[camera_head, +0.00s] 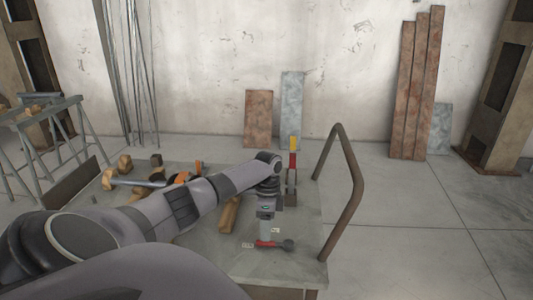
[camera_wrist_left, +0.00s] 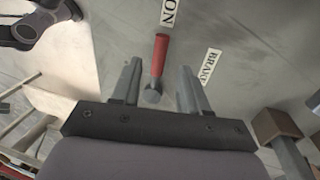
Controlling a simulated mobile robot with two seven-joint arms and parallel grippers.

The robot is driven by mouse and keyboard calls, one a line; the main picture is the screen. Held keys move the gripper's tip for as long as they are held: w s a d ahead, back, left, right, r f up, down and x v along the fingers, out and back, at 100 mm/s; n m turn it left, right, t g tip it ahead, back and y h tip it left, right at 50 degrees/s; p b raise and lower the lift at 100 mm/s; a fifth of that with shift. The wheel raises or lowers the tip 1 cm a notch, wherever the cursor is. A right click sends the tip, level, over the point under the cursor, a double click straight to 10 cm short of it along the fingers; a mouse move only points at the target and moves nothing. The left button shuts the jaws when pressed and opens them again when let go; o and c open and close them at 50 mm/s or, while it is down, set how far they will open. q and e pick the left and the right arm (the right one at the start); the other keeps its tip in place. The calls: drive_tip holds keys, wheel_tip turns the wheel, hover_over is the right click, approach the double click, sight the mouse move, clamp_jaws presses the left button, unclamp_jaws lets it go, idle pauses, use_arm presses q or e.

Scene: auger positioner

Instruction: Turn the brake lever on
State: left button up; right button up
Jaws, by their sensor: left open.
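The brake lever (camera_head: 268,244) has a red handle and a grey rounded end, and lies low over the cart's top. In the left wrist view the red handle (camera_wrist_left: 160,55) points toward the "ON" label (camera_wrist_left: 168,12), and its grey end is between my fingers in the picture. The "BRAKE" label (camera_wrist_left: 209,65) is to its right. My left gripper (camera_head: 265,236) points down just above the lever. It also shows in the left wrist view (camera_wrist_left: 158,84), its two fingers apart with nothing clamped. Whether a finger touches the lever cannot be told. My right gripper is out of view.
A metal cart (camera_head: 275,270) carries the lever, with a bent tube handle (camera_head: 352,190) at its right. An upright red and yellow lever (camera_head: 293,158) stands behind my gripper. Wood blocks (camera_head: 228,214) and an orange tool (camera_head: 182,177) lie to the left. Open floor is at the right.

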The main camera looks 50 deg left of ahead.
use_arm(q)
drive_tip(key=r, duration=0.4)
drive_tip(key=shift+w+a, duration=0.25)
drive_tip(key=shift+w, duration=0.05)
